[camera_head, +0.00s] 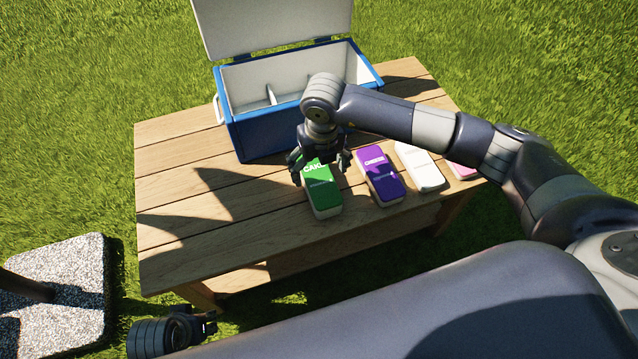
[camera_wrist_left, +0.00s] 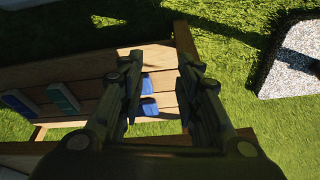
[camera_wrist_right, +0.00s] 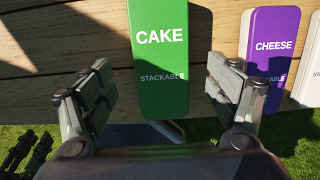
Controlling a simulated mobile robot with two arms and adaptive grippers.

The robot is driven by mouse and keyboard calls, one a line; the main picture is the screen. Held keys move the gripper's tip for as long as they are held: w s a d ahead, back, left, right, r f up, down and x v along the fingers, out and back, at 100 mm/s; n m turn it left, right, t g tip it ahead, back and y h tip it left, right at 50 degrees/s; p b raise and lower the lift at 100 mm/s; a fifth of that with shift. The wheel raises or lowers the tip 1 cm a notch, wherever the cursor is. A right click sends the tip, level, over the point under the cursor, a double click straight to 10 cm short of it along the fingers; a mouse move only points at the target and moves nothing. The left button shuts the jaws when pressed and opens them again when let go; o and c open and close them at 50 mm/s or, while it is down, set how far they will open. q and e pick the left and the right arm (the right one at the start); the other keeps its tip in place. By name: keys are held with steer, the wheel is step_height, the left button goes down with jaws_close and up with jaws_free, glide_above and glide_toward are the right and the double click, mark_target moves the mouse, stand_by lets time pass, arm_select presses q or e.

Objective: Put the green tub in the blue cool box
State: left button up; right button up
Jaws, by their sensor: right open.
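The green tub (camera_head: 322,196), labelled CAKE, lies on the wooden table in front of the blue cool box (camera_head: 262,135). The cool box is open, its lid (camera_head: 270,22) raised at the back. My right gripper (camera_head: 321,171) is over the far end of the green tub and points down. In the right wrist view its open fingers stand apart on either side of the green tub (camera_wrist_right: 160,85), with gaps to it. My left gripper (camera_head: 211,325) is low at the front left, away from the tub. In the left wrist view its fingers (camera_wrist_left: 158,82) are spread and hold nothing.
A purple CHEESE tub (camera_head: 381,180), a white tub (camera_head: 419,168) and a pink tub (camera_head: 462,171) lie in a row right of the green one. Dividers (camera_head: 271,95) show inside the cool box. The table's left part (camera_head: 190,215) is clear. A speckled slab (camera_head: 75,280) lies on the grass.

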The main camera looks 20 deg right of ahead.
mark_target(319, 178)
steer(key=f, duration=0.4)
steer(key=f+b, duration=0.1)
steer(key=f, duration=0.1)
steer(key=shift+w+d, duration=0.15)
steer(key=shift+w, duration=0.1)
steer(key=shift+f, duration=0.4)
arm_select(q)
steer(key=v, duration=0.3)
steer(key=w+v, duration=0.1)
steer(key=shift+s+r, duration=0.2)
steer(key=shift+r, duration=0.3)
arm_select(e)
steer(key=shift+w+r, duration=0.1)
steer(key=c, duration=1.6)
